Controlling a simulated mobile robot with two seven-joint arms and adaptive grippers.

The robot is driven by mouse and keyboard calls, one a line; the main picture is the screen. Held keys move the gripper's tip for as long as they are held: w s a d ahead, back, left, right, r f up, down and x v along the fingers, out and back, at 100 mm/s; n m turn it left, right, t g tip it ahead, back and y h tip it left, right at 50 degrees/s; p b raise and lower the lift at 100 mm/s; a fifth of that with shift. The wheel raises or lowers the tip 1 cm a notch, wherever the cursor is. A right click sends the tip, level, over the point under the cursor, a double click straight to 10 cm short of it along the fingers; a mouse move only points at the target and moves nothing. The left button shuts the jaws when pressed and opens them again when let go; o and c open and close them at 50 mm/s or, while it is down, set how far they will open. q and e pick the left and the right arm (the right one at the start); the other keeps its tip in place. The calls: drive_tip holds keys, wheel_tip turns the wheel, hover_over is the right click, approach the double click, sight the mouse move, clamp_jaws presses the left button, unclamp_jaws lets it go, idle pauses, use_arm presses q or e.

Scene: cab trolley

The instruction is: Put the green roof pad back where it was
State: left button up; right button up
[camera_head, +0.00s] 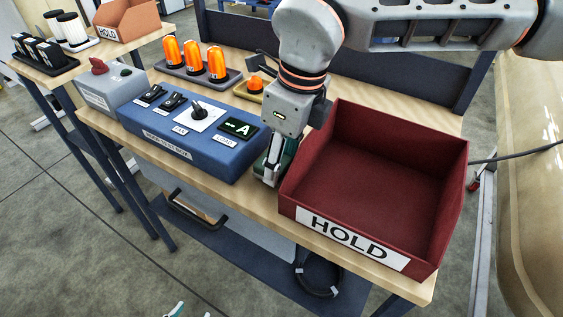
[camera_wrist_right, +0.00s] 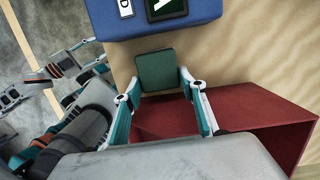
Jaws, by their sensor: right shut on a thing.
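The green roof pad (camera_wrist_right: 156,70) is a flat, dark green square. It sits between the fingertips of my right gripper (camera_wrist_right: 160,88), which is shut on it. In the head view the right gripper (camera_head: 271,172) points down between the blue test box (camera_head: 185,135) and the red HOLD bin (camera_head: 375,180), and mostly hides the pad. The gap from the pad to the tabletop cannot be judged. Only a tip of my left gripper (camera_head: 174,310) shows at the bottom of the head view, so its jaw opening is unclear.
The bin's left wall is close to the right gripper. Orange beacons (camera_head: 194,57) stand on a grey tray behind the blue box, with one more beacon (camera_head: 254,86) on a yellow base. A grey box with a red knob (camera_head: 110,88) is at left. The wooden tabletop (camera_head: 375,92) is bare behind the bin.

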sight(286, 165)
use_arm(q)
drive_tip(key=shift+w+d+r, duration=0.1)
drive_tip(key=shift+r, duration=0.2)
use_arm(e)
drive_tip(key=shift+f, duration=0.45)
drive_tip(key=shift+f, duration=0.1)
use_arm(q)
drive_tip(key=shift+f, duration=0.1)
use_arm(e)
drive_tip(key=o, duration=1.5)
drive_tip(key=r, duration=0.2)
drive_tip(key=r+p, duration=0.1)
drive_tip(key=r, duration=0.3)
drive_tip(key=shift+s+d, duration=0.15)
drive_tip(key=shift+d, duration=0.25)
use_arm(q)
drive_tip(key=shift+s+a+f+p, duration=0.1)
drive_tip(key=shift+s+a+p, duration=0.3)
drive_tip(key=shift+p, duration=0.2)
use_arm(e)
drive_tip(key=r, duration=0.4)
drive_tip(key=d+r, duration=0.1)
drive_tip(key=r, duration=0.1)
drive_tip(key=shift+s, duration=0.2)
